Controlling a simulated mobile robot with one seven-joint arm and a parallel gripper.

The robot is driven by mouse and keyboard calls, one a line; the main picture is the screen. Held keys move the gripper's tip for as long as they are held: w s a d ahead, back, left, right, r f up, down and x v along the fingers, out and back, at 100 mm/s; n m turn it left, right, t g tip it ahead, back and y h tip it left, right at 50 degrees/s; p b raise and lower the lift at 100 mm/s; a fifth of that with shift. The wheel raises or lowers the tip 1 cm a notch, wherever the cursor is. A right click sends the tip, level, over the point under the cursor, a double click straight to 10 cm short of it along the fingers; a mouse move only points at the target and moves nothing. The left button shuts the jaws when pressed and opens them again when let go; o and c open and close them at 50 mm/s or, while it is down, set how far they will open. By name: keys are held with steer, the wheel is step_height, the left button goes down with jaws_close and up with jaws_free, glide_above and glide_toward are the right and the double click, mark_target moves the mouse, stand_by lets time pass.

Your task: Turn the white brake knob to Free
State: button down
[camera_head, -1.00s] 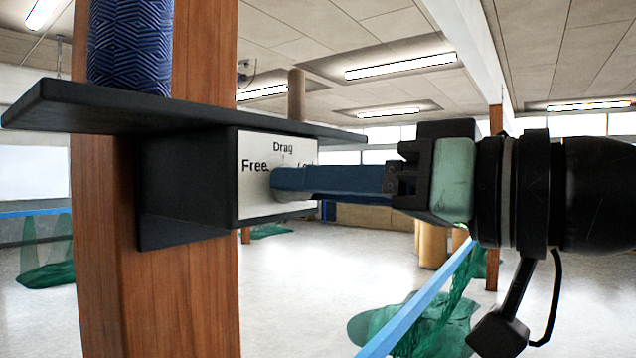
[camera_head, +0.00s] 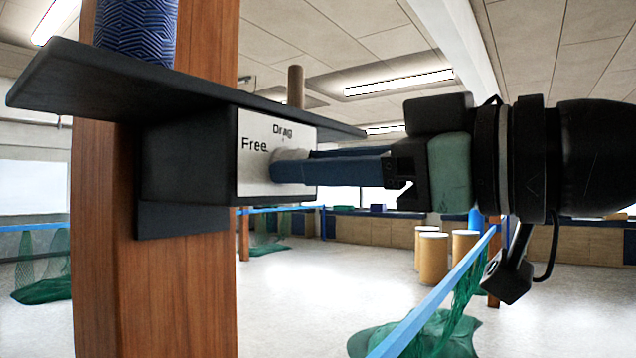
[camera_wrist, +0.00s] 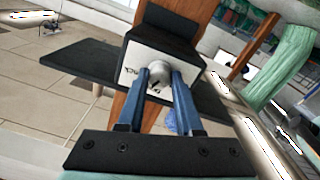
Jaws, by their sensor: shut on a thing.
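The white brake knob (camera_head: 285,158) sits on the white label plate (camera_head: 252,172) of a black box (camera_head: 185,165) fixed to a wooden post. The plate reads "Free" at left and "Drag" at top; the right side is hidden by my gripper. My gripper (camera_head: 292,166) reaches in from the right with its blue fingers shut on the knob. In the wrist view the round knob (camera_wrist: 158,74) shows between the two fingertips. I cannot tell which word the knob points to.
A black shelf (camera_head: 90,85) juts out just above the box and my fingers, with a blue patterned cylinder (camera_head: 137,32) on it. The wooden post (camera_head: 150,290) stands behind the box. A blue rail (camera_head: 425,310) with green netting runs below my arm.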

steer(key=shift+w+n+b, duration=0.1)
steer(key=shift+n+b, duration=2)
steer(key=shift+n, duration=6.9)
steer(key=shift+g, duration=0.3)
steer(key=c, duration=0.6)
jaws_free()
steer(key=shift+o, duration=0.2)
steer(key=shift+d, duration=0.1)
